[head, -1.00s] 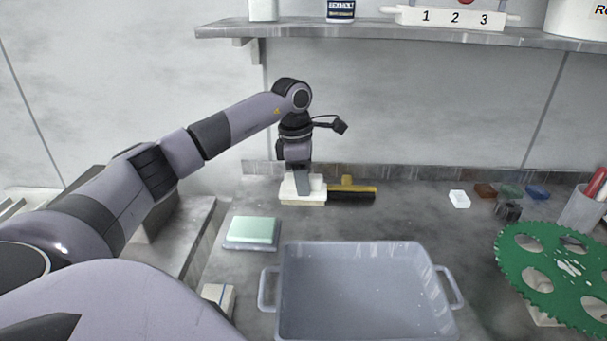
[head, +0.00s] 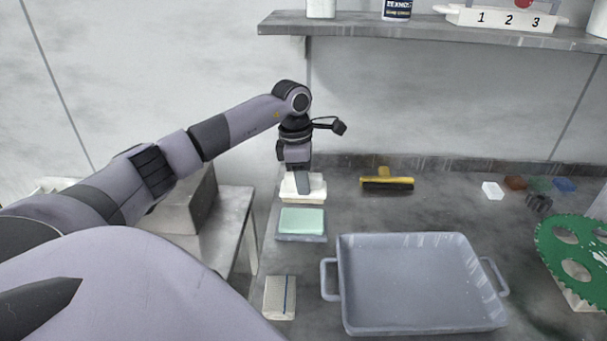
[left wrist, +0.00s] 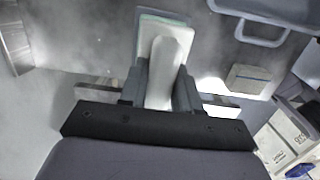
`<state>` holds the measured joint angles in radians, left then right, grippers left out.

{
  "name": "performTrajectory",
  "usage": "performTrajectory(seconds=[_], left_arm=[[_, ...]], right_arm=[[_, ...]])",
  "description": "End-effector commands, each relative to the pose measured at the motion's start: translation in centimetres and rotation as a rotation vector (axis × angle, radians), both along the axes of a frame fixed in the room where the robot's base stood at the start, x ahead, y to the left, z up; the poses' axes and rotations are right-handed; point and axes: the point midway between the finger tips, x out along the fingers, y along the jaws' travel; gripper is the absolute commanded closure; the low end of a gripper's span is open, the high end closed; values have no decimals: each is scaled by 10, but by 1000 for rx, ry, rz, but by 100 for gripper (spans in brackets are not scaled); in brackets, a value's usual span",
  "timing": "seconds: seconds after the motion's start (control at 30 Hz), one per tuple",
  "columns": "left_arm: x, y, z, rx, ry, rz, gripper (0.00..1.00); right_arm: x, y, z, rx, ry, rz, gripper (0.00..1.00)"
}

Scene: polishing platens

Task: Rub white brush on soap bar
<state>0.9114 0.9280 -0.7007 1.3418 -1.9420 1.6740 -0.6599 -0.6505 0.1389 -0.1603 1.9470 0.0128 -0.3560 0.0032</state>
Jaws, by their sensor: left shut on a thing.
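My left gripper (head: 303,186) points down and is shut on the white brush (head: 290,190). In the left wrist view the brush's white handle (left wrist: 168,68) stands between the two fingers. The pale green soap bar (head: 301,219) lies on a grey dish (head: 301,239) on the counter, just in front of the brush in the head view. In the left wrist view the soap bar (left wrist: 163,20) shows behind and around the handle. The brush looks held above the counter; its bristles are hidden, and I cannot tell whether it touches the soap. My right gripper is not in view.
A grey tray (head: 419,328) stands at front right of the soap, and a cream block (head: 279,297) lies left of it. A yellow-and-black brush (head: 387,183) lies to the right. Small coloured blocks and a green gear (head: 573,240) are farther right. A shelf (head: 440,30) hangs above.

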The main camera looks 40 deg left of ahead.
Motion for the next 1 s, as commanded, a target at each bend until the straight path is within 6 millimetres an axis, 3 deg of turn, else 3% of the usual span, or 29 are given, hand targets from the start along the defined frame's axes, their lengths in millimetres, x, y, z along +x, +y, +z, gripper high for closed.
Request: performTrajectory(seconds=[0.27, 0.77, 1.0], left_arm=[[0, -1, -6, -1, -1, 0, 92], [-1, 0, -55, -1, -1, 1, 92], [-1, 0, -61, -1, -1, 1, 92]], right_arm=[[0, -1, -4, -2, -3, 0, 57], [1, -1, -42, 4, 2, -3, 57], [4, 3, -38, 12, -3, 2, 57]])
